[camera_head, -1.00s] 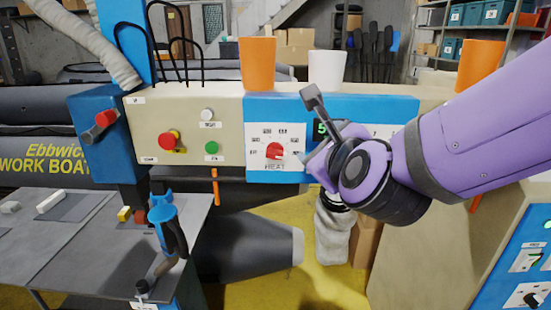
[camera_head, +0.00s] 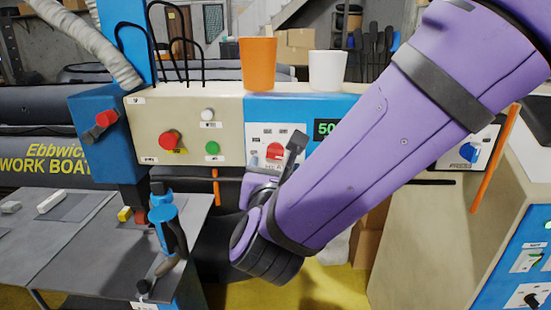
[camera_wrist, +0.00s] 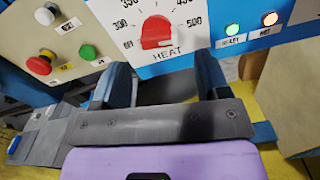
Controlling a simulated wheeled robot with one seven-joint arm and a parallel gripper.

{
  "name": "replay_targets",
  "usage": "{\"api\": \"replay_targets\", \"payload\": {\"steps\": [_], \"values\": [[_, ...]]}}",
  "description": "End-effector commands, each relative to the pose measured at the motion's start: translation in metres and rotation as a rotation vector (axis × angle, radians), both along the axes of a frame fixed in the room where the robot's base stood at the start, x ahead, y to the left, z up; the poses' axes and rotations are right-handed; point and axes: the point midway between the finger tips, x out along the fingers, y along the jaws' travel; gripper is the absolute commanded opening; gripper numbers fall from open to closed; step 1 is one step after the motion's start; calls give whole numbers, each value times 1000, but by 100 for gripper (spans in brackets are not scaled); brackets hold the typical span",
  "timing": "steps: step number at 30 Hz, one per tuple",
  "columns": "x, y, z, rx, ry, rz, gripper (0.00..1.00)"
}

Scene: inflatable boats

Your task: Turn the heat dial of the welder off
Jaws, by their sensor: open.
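The red heat dial (camera_head: 274,150) sits on a white scale plate on the welder's blue panel, partly covered by my arm in the head view. The wrist view shows the dial (camera_wrist: 156,32) ahead of my fingers, with OFF at lower left and numbers up to 500 around it. I cannot tell exactly which mark it points to. My gripper (camera_wrist: 164,75) is open and empty, its two blue fingers apart below the dial's HEAT label, not touching the dial. In the head view my arm hides most of the fingers.
Red and green buttons (camera_head: 212,148) sit left of the dial. A lit green lamp (camera_wrist: 232,31) and a lit orange lamp (camera_wrist: 269,19) are right of it. An orange cup (camera_head: 257,65) and a white cup (camera_head: 327,70) stand on top of the welder. A grey table (camera_head: 70,240) is at left.

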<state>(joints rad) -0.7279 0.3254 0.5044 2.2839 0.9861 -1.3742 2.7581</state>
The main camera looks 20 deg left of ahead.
Motion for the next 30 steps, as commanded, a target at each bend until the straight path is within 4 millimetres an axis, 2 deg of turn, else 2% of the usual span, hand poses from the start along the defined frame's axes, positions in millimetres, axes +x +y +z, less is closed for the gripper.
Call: {"api": "replay_targets", "payload": {"steps": [3,9,15,22,28,30], "values": [[21,4,0,0,1,-3,69],[43,10,0,1,0,0,69],[51,12,0,0,0,1,69],[51,12,0,-1,0,1,69],[51,12,0,-1,0,1,23],[51,12,0,-1,0,1,20]]}}
